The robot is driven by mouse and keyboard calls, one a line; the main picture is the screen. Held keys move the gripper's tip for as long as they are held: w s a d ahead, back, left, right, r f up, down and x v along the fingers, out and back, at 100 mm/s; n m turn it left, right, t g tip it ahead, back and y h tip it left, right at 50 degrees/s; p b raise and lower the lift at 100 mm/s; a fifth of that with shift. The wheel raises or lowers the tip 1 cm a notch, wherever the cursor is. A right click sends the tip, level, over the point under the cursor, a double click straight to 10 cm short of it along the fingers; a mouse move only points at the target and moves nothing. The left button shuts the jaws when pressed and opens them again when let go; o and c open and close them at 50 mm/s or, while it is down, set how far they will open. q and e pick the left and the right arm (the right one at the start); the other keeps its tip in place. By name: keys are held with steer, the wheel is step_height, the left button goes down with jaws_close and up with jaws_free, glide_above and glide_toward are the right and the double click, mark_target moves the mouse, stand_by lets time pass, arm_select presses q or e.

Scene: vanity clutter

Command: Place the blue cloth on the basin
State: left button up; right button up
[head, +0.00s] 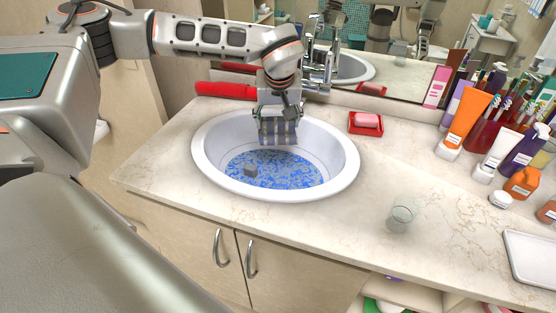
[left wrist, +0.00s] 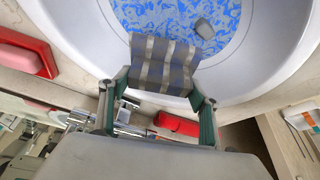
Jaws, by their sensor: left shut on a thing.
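The blue cloth (head: 278,133) is a blue-grey striped piece, hanging from my left gripper (head: 280,108) over the back part of the white oval basin (head: 203,160). In the left wrist view the cloth (left wrist: 163,62) spans the space between the two fingers of my left gripper (left wrist: 158,86), which is shut on it. The cloth's lower edge is over the inside of the basin (left wrist: 268,55); I cannot tell whether it touches the basin wall. The basin's bottom has a blue mottled pattern with a small grey block (head: 250,170) on it. My right gripper is not in view.
A chrome faucet (head: 318,70) and a red cylinder (head: 226,90) are behind the basin. A red soap dish (head: 366,127) is to its right. A glass (head: 401,218) stands at the front. Tubes and bottles, including an orange tube (head: 464,122), crowd the right. The counter's middle is clear.

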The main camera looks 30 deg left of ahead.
mark_target(279, 141)
arm_select(q)
step_height(279, 141, down, 14)
stand_by(0.5)
steer(key=shift+f, duration=0.1)
steer(key=o, duration=1.1)
steer(key=shift+c, duration=0.2)
steer(key=shift+r, duration=0.35)
steer(key=v, duration=1.1)
steer(key=shift+s+r, duration=0.15)
steer(key=shift+r, duration=0.15)
steer(key=shift+d, duration=0.1)
